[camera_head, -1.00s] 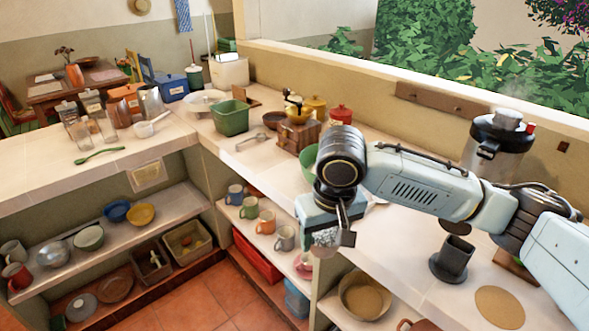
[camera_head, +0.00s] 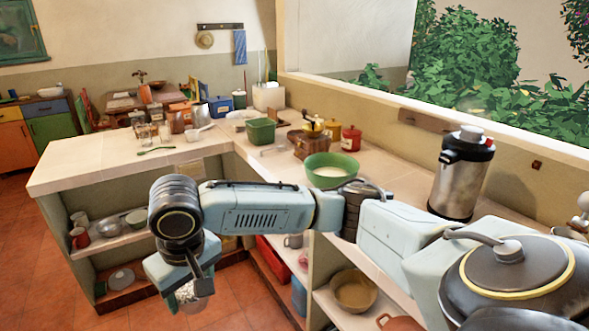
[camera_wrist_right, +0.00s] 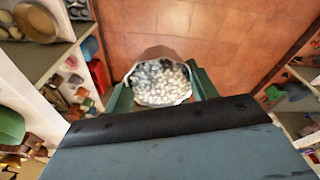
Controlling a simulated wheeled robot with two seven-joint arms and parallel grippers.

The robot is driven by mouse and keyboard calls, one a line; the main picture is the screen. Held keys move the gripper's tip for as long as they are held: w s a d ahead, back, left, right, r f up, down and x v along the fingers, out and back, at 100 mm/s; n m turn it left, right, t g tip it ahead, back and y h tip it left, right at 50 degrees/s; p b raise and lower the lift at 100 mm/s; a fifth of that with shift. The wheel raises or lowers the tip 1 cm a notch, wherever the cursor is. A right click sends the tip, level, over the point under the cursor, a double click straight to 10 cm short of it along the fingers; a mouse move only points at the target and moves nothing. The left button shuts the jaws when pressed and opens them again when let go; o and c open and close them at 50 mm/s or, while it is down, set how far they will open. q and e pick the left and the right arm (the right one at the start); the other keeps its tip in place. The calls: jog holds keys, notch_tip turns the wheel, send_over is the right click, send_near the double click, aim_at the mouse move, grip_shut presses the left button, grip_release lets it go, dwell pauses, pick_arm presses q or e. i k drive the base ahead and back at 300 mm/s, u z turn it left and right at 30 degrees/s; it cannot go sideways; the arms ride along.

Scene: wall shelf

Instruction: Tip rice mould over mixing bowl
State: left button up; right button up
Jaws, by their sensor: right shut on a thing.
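My right gripper (camera_head: 188,284) is shut on the rice mould (camera_head: 190,296), a small light cup, and holds it above the tiled floor, in front of the shelf. In the right wrist view the mould (camera_wrist_right: 160,82) sits between the two green fingers, with white rice grains filling its open top. The green mixing bowl (camera_head: 331,168) stands on the counter behind my right arm, with something white inside. The mould is well to the left of the bowl and lower than it in the head view. My left gripper is not in view.
A steel dispenser (camera_head: 462,175) stands on the counter to the right of the bowl. A green tub (camera_head: 261,131), a wooden grinder (camera_head: 310,142) and a red canister (camera_head: 351,139) stand behind the bowl. Open shelves below hold a brown bowl (camera_head: 353,290). The floor (camera_head: 235,300) around the gripper is clear.

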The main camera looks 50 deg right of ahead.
aim_at(328, 171)
jog(key=u, duration=0.05)
jog(key=i, duration=0.65)
jog(key=z, duration=0.5)
jog(key=i, duration=1.3)
jog(key=z, duration=1.25)
jog(key=i, duration=0.65)
jog(key=z, duration=0.8)
